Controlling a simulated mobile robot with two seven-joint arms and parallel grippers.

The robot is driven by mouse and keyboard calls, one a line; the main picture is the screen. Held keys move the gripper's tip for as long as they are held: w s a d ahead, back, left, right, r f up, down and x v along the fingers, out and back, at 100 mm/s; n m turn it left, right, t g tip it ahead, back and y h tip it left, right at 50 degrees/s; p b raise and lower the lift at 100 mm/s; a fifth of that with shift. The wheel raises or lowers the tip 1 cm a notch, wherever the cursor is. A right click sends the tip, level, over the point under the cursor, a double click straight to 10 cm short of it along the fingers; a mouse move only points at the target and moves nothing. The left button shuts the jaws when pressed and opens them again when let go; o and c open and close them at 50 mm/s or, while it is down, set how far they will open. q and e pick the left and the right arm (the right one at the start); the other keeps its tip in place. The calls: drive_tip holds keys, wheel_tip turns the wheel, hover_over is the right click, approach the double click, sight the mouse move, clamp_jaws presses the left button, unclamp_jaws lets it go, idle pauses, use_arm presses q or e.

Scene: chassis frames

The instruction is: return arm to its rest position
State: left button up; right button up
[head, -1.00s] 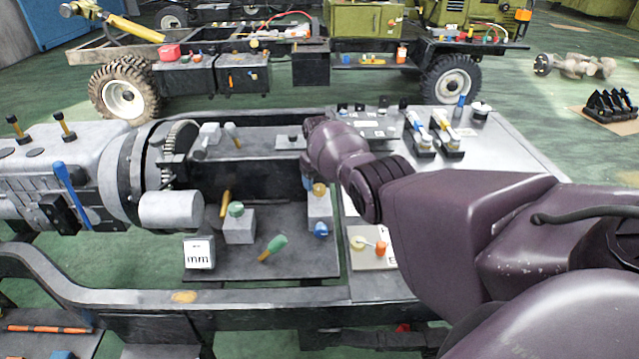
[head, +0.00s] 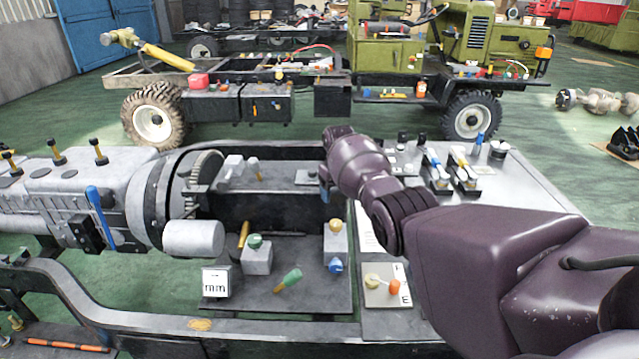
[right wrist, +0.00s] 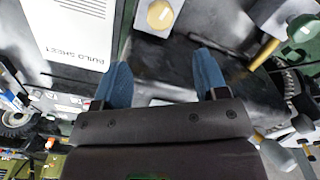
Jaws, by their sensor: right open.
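My right arm (head: 480,250) reaches in from the right in the head view, purple, across the table corner and over the black chassis frame. Its gripper (right wrist: 163,80) shows in the right wrist view with two blue fingers wide apart and nothing between them. In the head view the gripper is mostly hidden behind my own wrist, with only a bit of blue showing. My left gripper is in neither view.
A grey engine (head: 80,195) lies on the left of the frame. A tray (head: 320,295) holds blocks, coloured-handled tools and an "mm" card (head: 215,283). A pale table (head: 525,185) with small parts is at right. A white build sheet (right wrist: 78,30) lies below the gripper.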

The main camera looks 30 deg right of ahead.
drive_tip(key=shift+w, duration=0.1)
drive_tip(key=w+a+r+t+h, duration=0.2)
drive_tip(key=w+r+t+h, duration=0.1)
drive_tip(key=w+r+t, duration=0.75)
drive_tip(key=s+a+f+n+t+y, duration=0.25)
drive_tip(key=s+a+f, duration=0.3)
drive_tip(key=s, duration=0.55)
drive_tip(key=s+a+f+n+t+y, duration=0.1)
drive_tip(key=s+a+f+t, duration=0.2)
drive_tip(key=s+a+f, duration=0.55)
drive_tip(key=s+f+g, duration=0.1)
drive_tip(key=s+f, duration=0.3)
drive_tip(key=s, duration=0.6)
drive_tip(key=s+f+m+g, duration=0.1)
drive_tip(key=s+f, duration=0.3)
drive_tip(key=s, duration=0.6)
drive_tip(key=s+f+m+g, duration=0.1)
drive_tip(key=s+f, duration=0.3)
drive_tip(key=s, duration=0.6)
drive_tip(key=shift+s+a+g+h, duration=0.15)
drive_tip(key=shift+s+g+h, duration=0.2)
drive_tip(key=shift+g, duration=0.35)
